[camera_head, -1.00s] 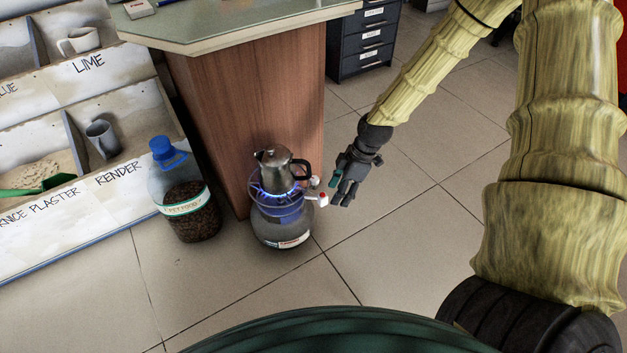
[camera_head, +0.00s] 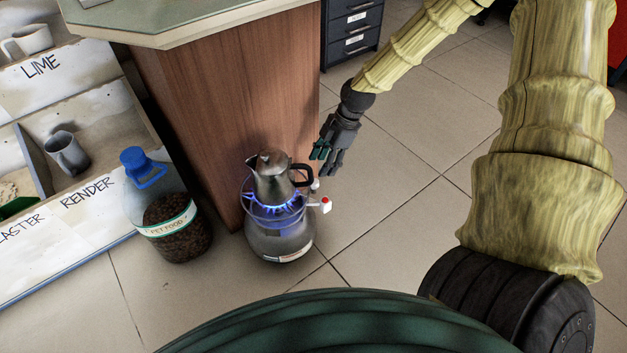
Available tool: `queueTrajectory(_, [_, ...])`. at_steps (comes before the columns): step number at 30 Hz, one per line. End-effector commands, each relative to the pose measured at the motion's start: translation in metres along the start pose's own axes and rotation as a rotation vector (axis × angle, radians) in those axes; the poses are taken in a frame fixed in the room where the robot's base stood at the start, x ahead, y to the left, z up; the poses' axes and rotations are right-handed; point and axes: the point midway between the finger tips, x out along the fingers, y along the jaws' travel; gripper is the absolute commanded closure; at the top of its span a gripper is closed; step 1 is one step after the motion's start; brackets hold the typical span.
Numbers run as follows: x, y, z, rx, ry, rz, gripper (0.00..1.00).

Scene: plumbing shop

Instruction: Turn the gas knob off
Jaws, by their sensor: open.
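The gas knob (camera_head: 326,205) is a small red and white piece on the right side of a grey camping gas stove (camera_head: 279,243) on the floor. Blue flames (camera_head: 285,208) burn on the stove. A metal moka pot (camera_head: 271,180) with a dark handle stands upright over them. My gripper (camera_head: 327,163) is open and empty, up and behind the knob in the picture, apart from it. Its fingers point down, just right of the pot's handle.
A wooden counter (camera_head: 225,110) stands close behind the stove. A pet food jar (camera_head: 175,222) with a blue lid is at its left, beside a display shelf (camera_head: 90,215). Dark drawers (camera_head: 352,32) stand at the back. Tiled floor to the right is clear.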

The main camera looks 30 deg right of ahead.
Motion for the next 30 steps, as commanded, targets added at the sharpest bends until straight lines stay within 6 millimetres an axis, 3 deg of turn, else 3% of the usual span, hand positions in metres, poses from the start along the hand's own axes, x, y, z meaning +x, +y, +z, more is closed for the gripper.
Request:
queueTrajectory(3, [0.024, -0.001, 0.003, 0.001, -0.001, -0.001, 0.5])
queueTrajectory(13, [0.065, 0.0, 0.001, 0.0, 0.0, 0.0, 0.5])
queueTrajectory(28, [0.074, 0.0, -0.001, 0.001, 0.001, 0.001, 0.5])
queueTrajectory(30, [0.074, 0.0, -0.001, 0.001, 0.001, 0.001, 0.59])
